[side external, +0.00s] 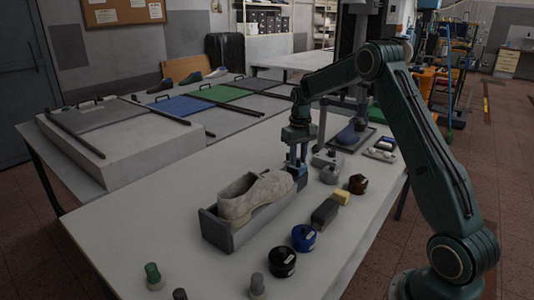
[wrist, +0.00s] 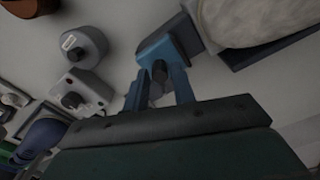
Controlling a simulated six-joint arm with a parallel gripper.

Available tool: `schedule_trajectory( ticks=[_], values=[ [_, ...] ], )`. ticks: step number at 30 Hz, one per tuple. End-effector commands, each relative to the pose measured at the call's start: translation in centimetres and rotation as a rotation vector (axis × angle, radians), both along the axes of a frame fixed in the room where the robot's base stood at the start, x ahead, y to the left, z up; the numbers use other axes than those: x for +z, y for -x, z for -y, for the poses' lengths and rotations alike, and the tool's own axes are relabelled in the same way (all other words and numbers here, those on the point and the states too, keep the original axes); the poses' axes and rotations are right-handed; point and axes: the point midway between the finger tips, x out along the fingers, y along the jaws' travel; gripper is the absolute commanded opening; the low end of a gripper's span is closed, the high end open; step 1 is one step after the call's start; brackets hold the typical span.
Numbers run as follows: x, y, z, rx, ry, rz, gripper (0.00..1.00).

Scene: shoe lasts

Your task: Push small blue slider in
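A light beige shoe (side external: 255,196) sits in a grey open-ended holder (side external: 222,232) on the white table. In the wrist view, a small blue slider (wrist: 164,46) sits at the holder's end, with a short dark knob (wrist: 159,71) facing my gripper. My gripper (side external: 299,170) is low at that end of the holder, beside the shoe's end. In the wrist view my gripper's two fingers (wrist: 160,90) are apart, with the knob showing between them. I cannot tell whether either finger touches the slider. In the side view my gripper largely hides the slider.
A grey block with a knob (side external: 327,158), a grey round piece (side external: 330,175), a brown jar (side external: 358,184), a dark brush (side external: 324,213), and blue (side external: 304,238) and black (side external: 282,262) tins stand close right of the holder. A blue shoe (side external: 350,134) lies behind.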

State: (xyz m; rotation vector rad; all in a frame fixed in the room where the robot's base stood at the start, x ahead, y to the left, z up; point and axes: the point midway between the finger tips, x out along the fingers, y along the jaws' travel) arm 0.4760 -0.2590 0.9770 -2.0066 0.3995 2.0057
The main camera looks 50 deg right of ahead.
Motion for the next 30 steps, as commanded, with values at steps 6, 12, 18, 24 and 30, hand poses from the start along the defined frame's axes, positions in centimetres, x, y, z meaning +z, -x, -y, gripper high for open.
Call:
schedule_trajectory(
  ticks=[6,12,18,24,30],
  values=[
    [0.0,0.0,0.0,0.0,0.0,0.0,0.18],
    [0.0,0.0,0.0,0.0,0.0,0.0,0.0],
    [0.0,0.0,-1.0,0.002,0.0,-0.001,0.0],
    [0.1,0.0,-3.1,0.001,0.0,-0.001,0.0],
    [0.0,0.0,-3.3,0.003,-0.003,-0.001,0.0]
  ],
)
